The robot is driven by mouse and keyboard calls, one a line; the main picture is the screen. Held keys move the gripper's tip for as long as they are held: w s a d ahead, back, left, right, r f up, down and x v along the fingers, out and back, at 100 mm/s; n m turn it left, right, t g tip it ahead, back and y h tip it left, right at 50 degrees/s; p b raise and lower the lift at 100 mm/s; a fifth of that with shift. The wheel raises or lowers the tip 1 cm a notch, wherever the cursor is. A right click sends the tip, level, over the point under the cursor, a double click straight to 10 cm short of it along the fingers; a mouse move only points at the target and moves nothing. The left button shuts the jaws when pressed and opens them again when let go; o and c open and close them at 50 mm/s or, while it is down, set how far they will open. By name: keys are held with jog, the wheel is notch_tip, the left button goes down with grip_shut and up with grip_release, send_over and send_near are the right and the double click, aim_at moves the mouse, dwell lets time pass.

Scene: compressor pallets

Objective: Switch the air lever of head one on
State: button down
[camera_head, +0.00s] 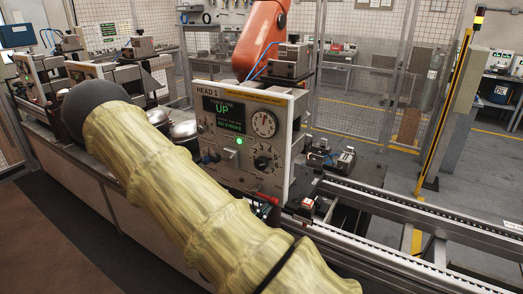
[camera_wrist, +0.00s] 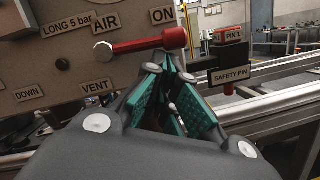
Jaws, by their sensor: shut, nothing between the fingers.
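The head one panel (camera_head: 245,135) is upright, with a lit screen showing "UP" and a green lamp. In the wrist view, the red air lever (camera_wrist: 150,44) lies nearly level, from a pale round end at left under the AIR label (camera_wrist: 105,22) to a thick red end under the ON label (camera_wrist: 163,14). The VENT label (camera_wrist: 96,86) is lower left. My gripper (camera_wrist: 171,66) is shut and empty, its teal-padded fingertips just below the lever's red end; I cannot tell whether they touch. In the head view, the lever (camera_head: 267,197) shows small at the panel's lower edge, and my arm hides most of the gripper.
A red safety pin (camera_wrist: 229,88) with its label plate is close to the right of the fingers. Conveyor rails (camera_head: 420,220) run to the right of the panel. An orange robot arm (camera_head: 262,35) stands behind it. A yellow-black post (camera_head: 445,100) is at the right.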

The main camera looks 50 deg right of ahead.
jog(key=shift+r, duration=0.2)
jog(key=shift+f, duration=0.1)
dwell(0.4)
jog(key=s+a+f+b, duration=0.1)
jog(key=a+f+b, duration=0.4)
jog(key=a, duration=0.4)
jog(key=shift+a+f, duration=0.35)
jog(key=shift+f, duration=0.3)
jog(key=shift+f, duration=0.1)
